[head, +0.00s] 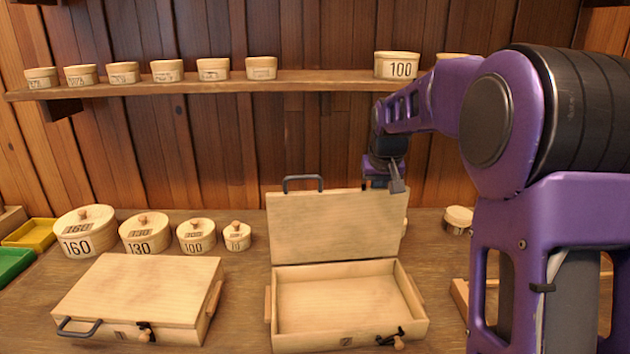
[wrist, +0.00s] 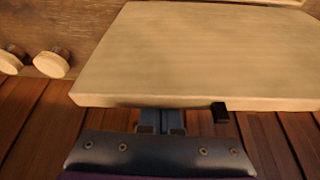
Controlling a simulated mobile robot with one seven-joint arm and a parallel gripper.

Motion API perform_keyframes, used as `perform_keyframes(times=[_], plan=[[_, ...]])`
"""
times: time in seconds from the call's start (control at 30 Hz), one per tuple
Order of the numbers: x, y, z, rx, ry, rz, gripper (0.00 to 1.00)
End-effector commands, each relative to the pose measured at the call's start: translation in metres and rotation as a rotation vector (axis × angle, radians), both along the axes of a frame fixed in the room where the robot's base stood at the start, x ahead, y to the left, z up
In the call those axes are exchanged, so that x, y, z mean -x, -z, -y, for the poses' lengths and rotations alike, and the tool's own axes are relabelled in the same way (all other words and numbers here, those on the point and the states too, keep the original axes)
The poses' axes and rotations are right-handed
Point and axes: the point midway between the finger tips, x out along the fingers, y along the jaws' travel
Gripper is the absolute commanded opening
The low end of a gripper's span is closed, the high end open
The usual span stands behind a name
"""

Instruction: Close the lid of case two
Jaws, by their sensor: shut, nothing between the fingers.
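Case two (head: 348,335) is the pale wooden box in the middle of the bench, with a dark mark on its front that looks like a 2. Its lid (head: 335,228) stands open, about upright, at the back, with a dark handle (head: 303,178) on its top edge. The box's inside looks empty. My gripper (head: 378,182) is at the top edge of the lid, near its right end. In the wrist view the lid (wrist: 200,55) fills the upper middle, and my shut gripper (wrist: 161,124) reaches in at its edge. The lid hides the fingertips; I cannot tell whether they touch it.
A shut wooden case (head: 140,290) lies to the left. Several round lidded boxes (head: 145,235) stand behind it. A shelf (head: 200,86) with small tubs runs along the plank wall above. Yellow (head: 30,233) and green trays (head: 14,264) are at far left.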

Motion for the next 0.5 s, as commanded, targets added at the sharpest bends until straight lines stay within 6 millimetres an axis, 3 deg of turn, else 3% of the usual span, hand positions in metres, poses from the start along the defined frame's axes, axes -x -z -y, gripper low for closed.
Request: perform_keyframes(times=[0.5], plan=[[0.021, 0.001, 0.002, 0.0, 0.0, 0.001, 0.0]])
